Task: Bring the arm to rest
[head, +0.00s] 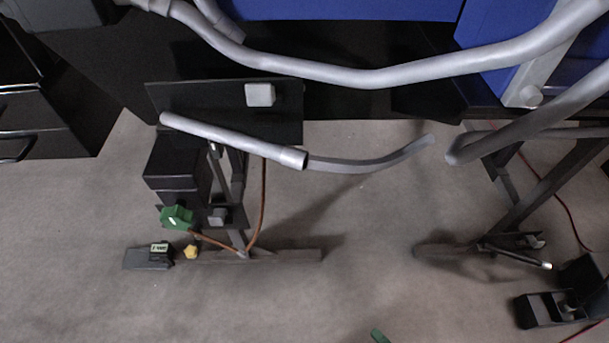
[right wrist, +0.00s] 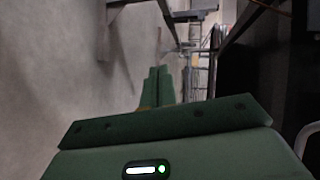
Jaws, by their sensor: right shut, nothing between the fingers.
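My right gripper (head: 380,336) shows only as a small green tip at the bottom edge of the head view, above the floor. In the right wrist view its two green fingers (right wrist: 158,86) lie side by side, shut with nothing between them. The rest of my right arm is outside the head view. My left gripper is not in view.
Grey bent pipes (head: 370,78) cross the top of the head view. A stand with a black box (head: 178,160) and a green part (head: 177,217) is left of centre. A black foot unit (head: 545,310) is at lower right. The grey floor (head: 330,295) around the gripper tip is bare.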

